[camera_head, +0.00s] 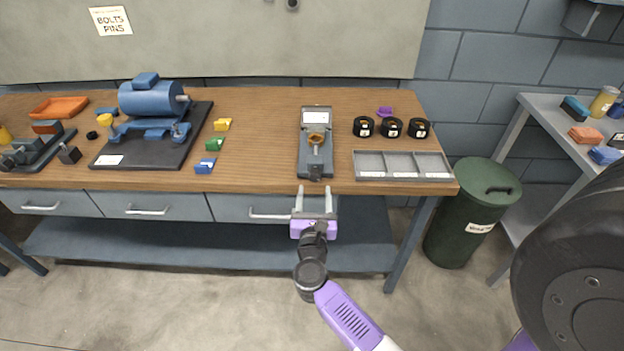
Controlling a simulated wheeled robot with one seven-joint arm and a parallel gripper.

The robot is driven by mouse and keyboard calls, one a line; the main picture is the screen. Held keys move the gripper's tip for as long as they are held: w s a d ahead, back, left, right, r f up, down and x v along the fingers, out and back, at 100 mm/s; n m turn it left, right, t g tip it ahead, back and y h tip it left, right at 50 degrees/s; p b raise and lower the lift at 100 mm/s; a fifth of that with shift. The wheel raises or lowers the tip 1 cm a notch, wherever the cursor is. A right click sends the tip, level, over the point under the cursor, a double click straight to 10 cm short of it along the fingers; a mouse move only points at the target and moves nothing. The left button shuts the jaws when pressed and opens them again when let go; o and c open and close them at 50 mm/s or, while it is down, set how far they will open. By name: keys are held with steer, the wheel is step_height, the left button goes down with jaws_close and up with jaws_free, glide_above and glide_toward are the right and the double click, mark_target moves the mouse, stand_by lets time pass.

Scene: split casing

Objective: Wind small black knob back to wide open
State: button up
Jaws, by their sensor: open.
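A small black knob (315,172) sits at the front end of a grey clamp-like fixture (304,160) on the workbench. The fixture has a white label at its back and holds an orange-tan round part (316,137) in its middle, with a light rod running forward from it. My gripper (314,190) has a purple body and two light fingers. It is open and empty at the bench's front edge, just in front of the knob, fingers pointing at the fixture. Whether a fingertip touches the knob cannot be told.
A grey compartment tray (403,178) and several black rings (391,128) lie right of the fixture. A blue motor (152,98) on a black plate (118,152) stands left, with coloured blocks (214,144) between. Drawers (150,206) line the front. A green bin (470,215) stands right.

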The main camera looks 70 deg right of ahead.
mark_target(315, 179)
steer(key=p+x, duration=0.1)
steer(key=x, duration=0.5)
steer(key=shift+d, duration=0.25)
jaws_close()
